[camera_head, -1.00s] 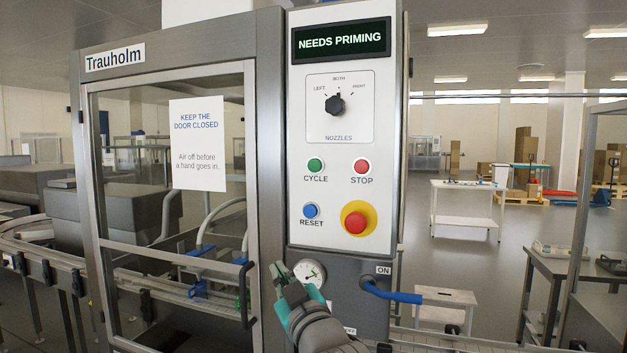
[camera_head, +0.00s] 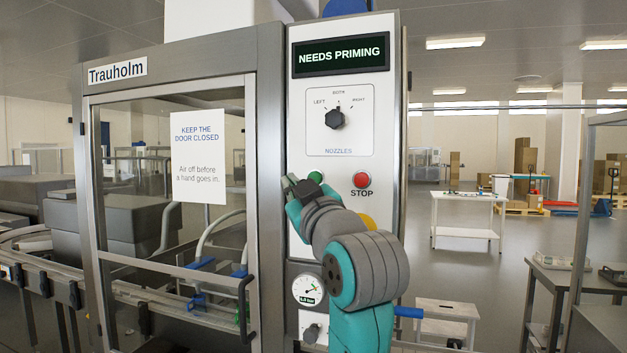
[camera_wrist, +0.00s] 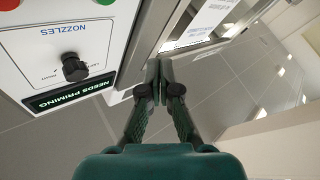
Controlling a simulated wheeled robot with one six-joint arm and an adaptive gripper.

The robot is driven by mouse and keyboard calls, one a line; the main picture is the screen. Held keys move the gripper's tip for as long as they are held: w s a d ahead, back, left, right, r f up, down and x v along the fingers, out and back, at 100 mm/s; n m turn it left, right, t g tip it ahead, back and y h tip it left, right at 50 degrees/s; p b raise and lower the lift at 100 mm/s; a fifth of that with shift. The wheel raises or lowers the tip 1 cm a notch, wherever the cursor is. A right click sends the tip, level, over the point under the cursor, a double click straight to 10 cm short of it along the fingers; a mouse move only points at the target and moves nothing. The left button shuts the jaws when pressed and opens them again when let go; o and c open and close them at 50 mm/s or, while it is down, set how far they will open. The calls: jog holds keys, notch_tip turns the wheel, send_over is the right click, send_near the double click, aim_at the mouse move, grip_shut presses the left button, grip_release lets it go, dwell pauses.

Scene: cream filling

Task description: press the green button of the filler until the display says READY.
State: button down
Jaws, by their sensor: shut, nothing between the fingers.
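The filler's panel (camera_head: 378,145) carries a dark display (camera_head: 341,54) that reads NEEDS PRIMING. The green button (camera_head: 316,177) is partly in view just right of my gripper's tips. My gripper (camera_head: 290,182) is shut and empty, at the panel's left edge at about the button's height. In the wrist view my shut fingertips (camera_wrist: 160,66) point past the panel's edge, apart from the green button (camera_wrist: 105,2), which is cut by the top edge. The display (camera_wrist: 88,93) also shows there. The CYCLE label is hidden by my gripper.
The red STOP button (camera_head: 361,180) is close right of the green one. A yellow part (camera_head: 368,221) of the emergency stop shows behind my arm. The black nozzle knob (camera_head: 335,119) is above. The glass door's frame (camera_head: 268,130) stands left.

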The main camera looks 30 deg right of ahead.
jog(key=w+d, duration=0.5)
jog(key=d, duration=0.2)
jog(key=shift+w, duration=0.25)
dwell(0.3)
dwell(1.4)
jog(key=shift+w+d, duration=0.25)
jog(key=shift+d, duration=0.05)
jog(key=shift+w+d, duration=0.3)
jog(key=shift+d, duration=0.1)
dwell(1.0)
jog(key=shift+a, duration=0.1)
jog(key=shift+s+a, duration=0.55)
jog(key=shift+a, duration=0.05)
jog(key=shift+s+a, duration=0.8)
jog(key=shift+a, duration=0.2)
jog(key=shift+s+a, duration=0.75)
jog(key=shift+a, duration=0.25)
